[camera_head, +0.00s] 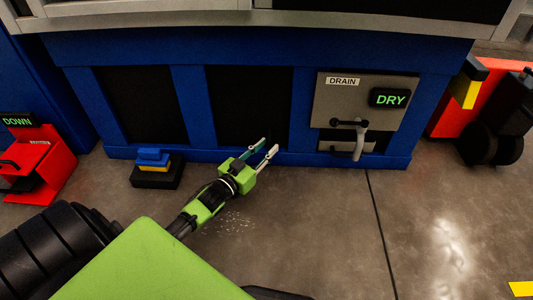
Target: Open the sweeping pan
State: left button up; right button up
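A red unit (47,165) stands on the floor at the left edge, with a black sign reading DOWN on top and a small white label. It may be the sweeping pan, but I cannot tell for sure; its left part is cut off. My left gripper (265,149) is open and empty, its two fingers apart, in front of the blue cabinet's base. It is well to the right of the red unit. White specks (233,219) lie on the floor just below it. My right gripper is not in view.
A blue cabinet (190,105) spans the back. Its drain panel (337,98) has a DRY sign and a grey pipe. A blue and yellow block on a black base (155,180) stands before it. A red wheeled unit (455,115) is at right.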

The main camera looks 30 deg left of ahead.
pick_arm(q)
jog(key=shift+w, duration=0.25)
grip_shut()
jog(key=shift+s+d+r+p, duration=0.15)
jog(key=shift+s+p, duration=0.15)
jog(key=shift+p, duration=0.1)
jog(key=s+d+p, duration=0.6)
jog(key=s+p, duration=0.1)
jog(key=s, duration=0.3)
jog(key=shift+s+d+p, duration=0.15)
jog(key=shift+s+p, duration=0.05)
jog(key=shift+p, duration=0.1)
